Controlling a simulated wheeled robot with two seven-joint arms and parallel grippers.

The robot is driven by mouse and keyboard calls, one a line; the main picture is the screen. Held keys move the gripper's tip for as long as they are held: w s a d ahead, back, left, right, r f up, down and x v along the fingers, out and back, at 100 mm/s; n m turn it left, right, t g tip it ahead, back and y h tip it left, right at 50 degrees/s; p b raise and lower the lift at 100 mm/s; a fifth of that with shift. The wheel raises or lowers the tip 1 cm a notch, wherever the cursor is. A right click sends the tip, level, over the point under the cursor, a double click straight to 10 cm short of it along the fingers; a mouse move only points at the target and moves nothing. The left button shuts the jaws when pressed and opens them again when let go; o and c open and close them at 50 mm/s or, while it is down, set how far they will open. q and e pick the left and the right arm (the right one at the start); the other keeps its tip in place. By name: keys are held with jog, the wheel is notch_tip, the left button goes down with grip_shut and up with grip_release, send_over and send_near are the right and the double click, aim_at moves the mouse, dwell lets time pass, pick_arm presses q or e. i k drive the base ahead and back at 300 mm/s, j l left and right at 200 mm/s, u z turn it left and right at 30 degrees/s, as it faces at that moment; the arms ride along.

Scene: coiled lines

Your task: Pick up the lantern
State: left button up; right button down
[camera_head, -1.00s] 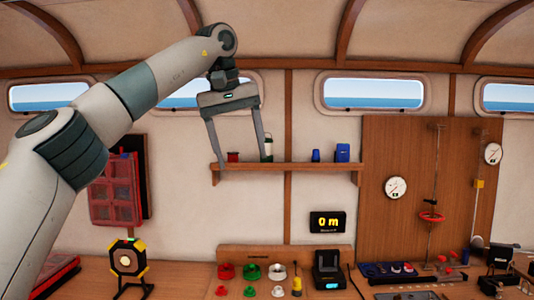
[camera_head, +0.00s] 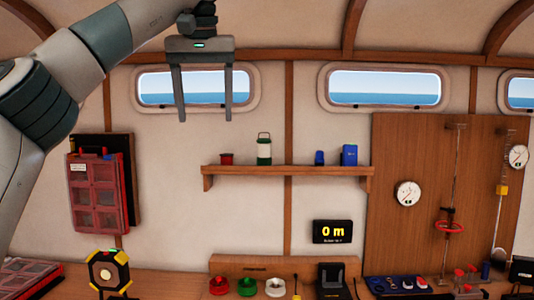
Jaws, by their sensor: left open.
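The lantern (camera_head: 264,150) stands upright on the wooden wall shelf (camera_head: 270,171). It has a green body, a pale band and a wire handle on top. My left gripper (camera_head: 205,120) hangs with its fingers pointing down and apart, empty. In the picture it is above and to the left of the lantern, and does not touch it. My right gripper is not in view.
A red can (camera_head: 226,159) stands left of the lantern on the shelf. A small blue object (camera_head: 319,158) and a larger blue box (camera_head: 349,155) stand to its right. A window (camera_head: 196,90) is behind the gripper.

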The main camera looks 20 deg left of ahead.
aim_at(264, 158)
jog(key=i, duration=1.5)
